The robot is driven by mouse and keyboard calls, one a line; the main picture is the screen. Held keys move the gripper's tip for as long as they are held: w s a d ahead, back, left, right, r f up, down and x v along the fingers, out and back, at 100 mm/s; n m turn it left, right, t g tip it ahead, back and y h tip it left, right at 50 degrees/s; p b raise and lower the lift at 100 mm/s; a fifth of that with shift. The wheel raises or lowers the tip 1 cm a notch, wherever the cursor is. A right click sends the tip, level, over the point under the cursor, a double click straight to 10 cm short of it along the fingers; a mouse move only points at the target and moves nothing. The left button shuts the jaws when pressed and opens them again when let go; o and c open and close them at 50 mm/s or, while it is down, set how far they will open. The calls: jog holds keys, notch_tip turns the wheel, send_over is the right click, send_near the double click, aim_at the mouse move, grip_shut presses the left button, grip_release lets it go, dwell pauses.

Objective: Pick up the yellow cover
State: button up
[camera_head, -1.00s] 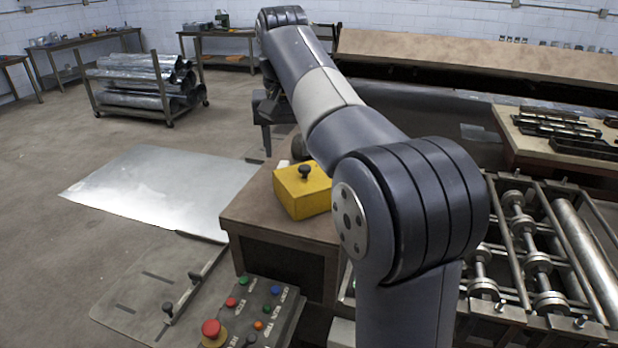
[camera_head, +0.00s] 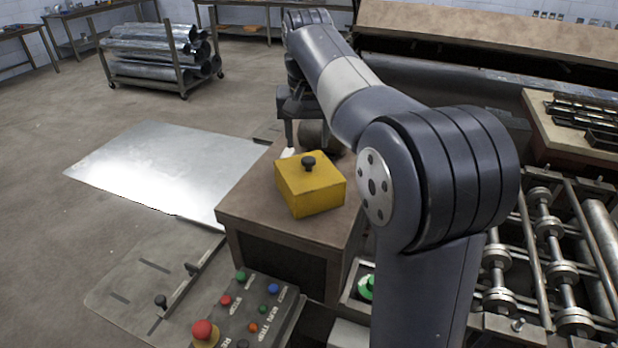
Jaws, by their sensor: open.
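The yellow cover (camera_head: 310,188) is a yellow box with a round black knob on top. It sits on the brown top of a low cabinet (camera_head: 247,205) near the middle of the view. My gripper (camera_head: 308,135) is behind and above the cover, at the far side of the cabinet, with its fingers pointing down. It is open and apart from the cover. My arm hides part of the gripper and the area to its right. A dark rounded object and a small white item show near the fingers.
A control panel (camera_head: 250,310) with colored buttons stands in front of the cabinet. A shiny metal sheet (camera_head: 165,165) lies to the left. A roller machine (camera_head: 550,260) fills the right. A cart with metal ducts (camera_head: 160,58) stands at the back left, with open floor around it.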

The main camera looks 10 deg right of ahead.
aim_at(308, 159)
jog(key=shift+w+d+f+p, duration=0.1)
jog(key=shift+f+p, duration=0.2)
jog(key=shift+f, duration=1)
jog(key=shift+w+d+f+p, duration=0.1)
jog(key=shift+f+p, duration=0.15)
jog(key=shift+f, duration=1.05)
jog(key=shift+c, duration=0.3)
grip_shut()
